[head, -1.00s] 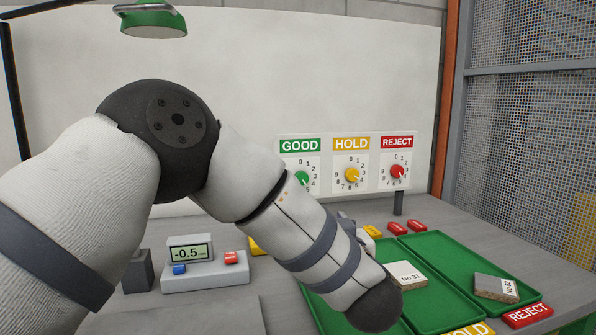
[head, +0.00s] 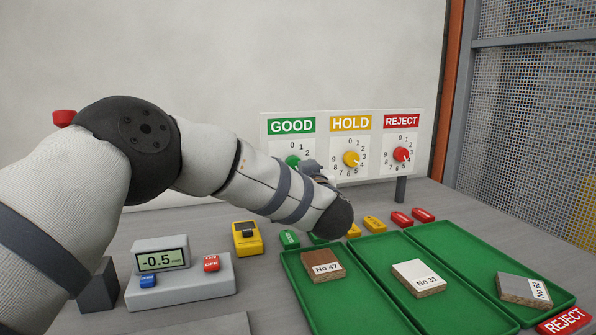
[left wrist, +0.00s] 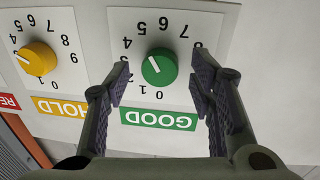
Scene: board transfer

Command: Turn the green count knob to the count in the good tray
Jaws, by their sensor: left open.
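The green count knob (left wrist: 159,66) sits on the dial under the GOOD label (left wrist: 158,119); its white mark points between 4 and 5 in the upside-down left wrist view. My left gripper (left wrist: 164,82) is open, its fingers on either side of the knob's line and apart from it. My right gripper is not in view.
Yellow HOLD knob (head: 351,159) and red REJECT knob (head: 401,154) stand beside the green one. The middle tray (head: 462,315) holds board No 31 (head: 419,278); the right tray (head: 450,236) holds a board (head: 524,290). A gauge (head: 162,259) stands front left. Several coloured tags lie behind the trays.

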